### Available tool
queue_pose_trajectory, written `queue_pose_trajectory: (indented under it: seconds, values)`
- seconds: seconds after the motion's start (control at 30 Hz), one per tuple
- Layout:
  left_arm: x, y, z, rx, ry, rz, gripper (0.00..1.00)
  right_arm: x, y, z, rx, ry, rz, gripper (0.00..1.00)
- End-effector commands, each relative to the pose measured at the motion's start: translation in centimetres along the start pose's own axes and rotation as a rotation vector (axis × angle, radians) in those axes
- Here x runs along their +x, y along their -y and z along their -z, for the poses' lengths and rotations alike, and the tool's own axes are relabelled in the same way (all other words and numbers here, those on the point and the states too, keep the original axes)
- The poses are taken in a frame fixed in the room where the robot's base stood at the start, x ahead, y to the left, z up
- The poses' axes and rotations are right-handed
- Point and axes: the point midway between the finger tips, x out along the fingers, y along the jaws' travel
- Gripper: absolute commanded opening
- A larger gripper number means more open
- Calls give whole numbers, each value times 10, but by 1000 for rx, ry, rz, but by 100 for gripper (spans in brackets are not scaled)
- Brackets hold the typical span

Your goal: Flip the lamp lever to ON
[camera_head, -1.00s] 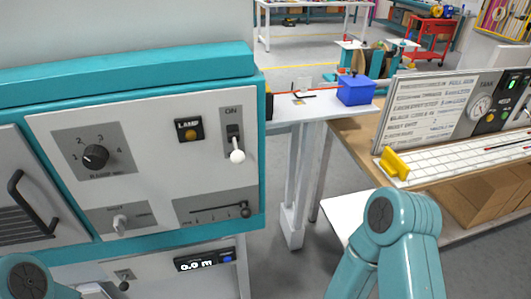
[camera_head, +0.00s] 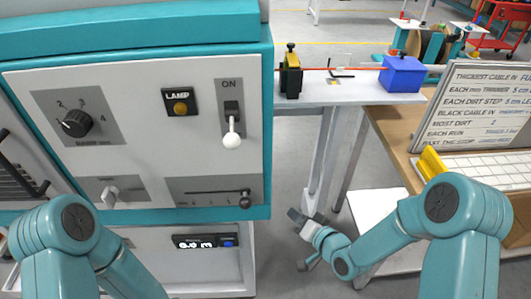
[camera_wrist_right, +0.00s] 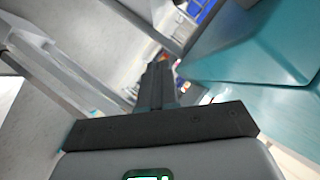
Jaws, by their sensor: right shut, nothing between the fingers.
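The lamp lever (camera_head: 231,138) has a white ball knob and hangs downward from a dark slot under the word ON on the panel. The LAMP plate (camera_head: 180,102) with an amber light is left of it. My right gripper (camera_head: 294,215) is low beside the panel's right edge, below and right of the lever and apart from it. In the right wrist view its dark fingers (camera_wrist_right: 157,82) are together and empty. The lever cannot be made out there. My left arm shows at the lower left, but its gripper is out of frame.
The panel (camera_head: 140,140) also carries a rotary knob (camera_head: 76,123), a small toggle (camera_head: 110,196) and a slider (camera_head: 244,200). A white shelf (camera_head: 345,98) right of it holds a blue box (camera_head: 402,74) and a yellow-black device (camera_head: 290,75). Its post (camera_head: 325,160) stands close to my right gripper.

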Motion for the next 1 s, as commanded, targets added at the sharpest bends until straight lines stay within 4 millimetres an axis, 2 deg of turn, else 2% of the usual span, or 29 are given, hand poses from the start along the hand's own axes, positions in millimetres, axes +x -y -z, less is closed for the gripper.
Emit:
queue_pose_trajectory:
  seconds: [0.03, 0.13, 0.2, 0.3, 0.43, 0.5, 0.6, 0.8, 1.0]
  values:
    - [18, 6, 0, -1, 0, 0, 43, 10, 12, 23, -21, -91, 109, 0]
    - [44, 16, 1, -1, 0, 0, 43, 9, 60, 79, -72, -263, 399, 0]
    - [70, 25, 1, -1, 0, 0, 43, -10, 98, 112, -139, -362, 652, 0]
    - [102, 37, 2, -1, 1, 0, 43, -51, 140, 134, -258, -418, 963, 0]
    - [137, 50, 2, -1, 1, 0, 43, -100, 167, 135, -416, -411, 1231, 0]
    - [152, 55, 3, -1, 0, 0, 43, -119, 172, 131, -485, -400, 1313, 0]
    - [167, 60, 3, -1, 0, 0, 43, -135, 175, 127, -557, -392, 1375, 0]
    - [177, 64, 3, -1, 0, 0, 43, -150, 178, 126, -623, -390, 1416, 0]
    - [175, 63, 3, -1, 0, 0, 43, -151, 180, 128, -626, -389, 1418, 0]
